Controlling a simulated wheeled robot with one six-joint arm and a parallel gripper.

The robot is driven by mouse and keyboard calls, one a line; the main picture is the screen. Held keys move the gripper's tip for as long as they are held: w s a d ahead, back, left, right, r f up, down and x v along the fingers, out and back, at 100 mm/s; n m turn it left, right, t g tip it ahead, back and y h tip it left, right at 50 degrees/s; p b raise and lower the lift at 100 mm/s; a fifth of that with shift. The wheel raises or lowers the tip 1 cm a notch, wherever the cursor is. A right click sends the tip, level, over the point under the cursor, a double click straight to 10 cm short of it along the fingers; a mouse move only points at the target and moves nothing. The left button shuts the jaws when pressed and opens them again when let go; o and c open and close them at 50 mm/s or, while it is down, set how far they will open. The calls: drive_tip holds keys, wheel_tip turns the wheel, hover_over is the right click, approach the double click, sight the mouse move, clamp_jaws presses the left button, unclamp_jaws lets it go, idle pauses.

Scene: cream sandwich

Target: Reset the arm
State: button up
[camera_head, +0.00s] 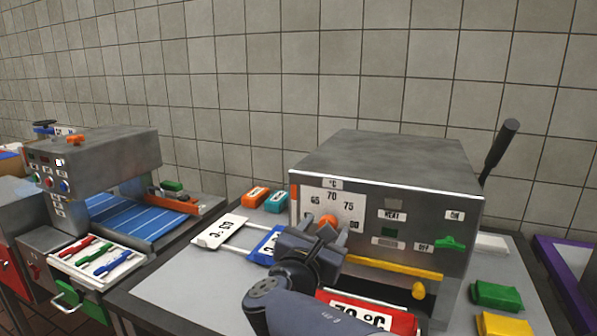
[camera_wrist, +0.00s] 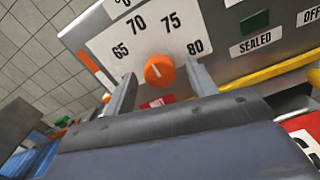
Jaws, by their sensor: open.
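My gripper (camera_head: 316,246) is in front of the steel heating machine (camera_head: 400,165). In the wrist view my gripper (camera_wrist: 160,88) is open and empty, with its two fingers apart. The orange dial knob (camera_wrist: 159,70) shows between and beyond the fingertips, with a gap on each side. It also shows in the head view (camera_head: 327,222), partly behind my gripper. The white dial plate (camera_wrist: 125,47) carries the numbers 65, 70, 75 and 80. The knob's exact setting is hard to tell. My arm reaches in from the bottom of the head view.
A yellow bar (camera_head: 395,268) crosses the machine's front below the dial. A green switch (camera_head: 450,243) is at its right. A red-framed sign (camera_head: 366,313) stands close to my arm. Blue and white cards (camera_head: 220,232) lie left. Green (camera_head: 497,295) and yellow blocks (camera_head: 503,324) lie right.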

drive_tip(key=n+p, duration=0.4)
drive_tip(key=shift+d+f, duration=0.1)
idle(0.6)
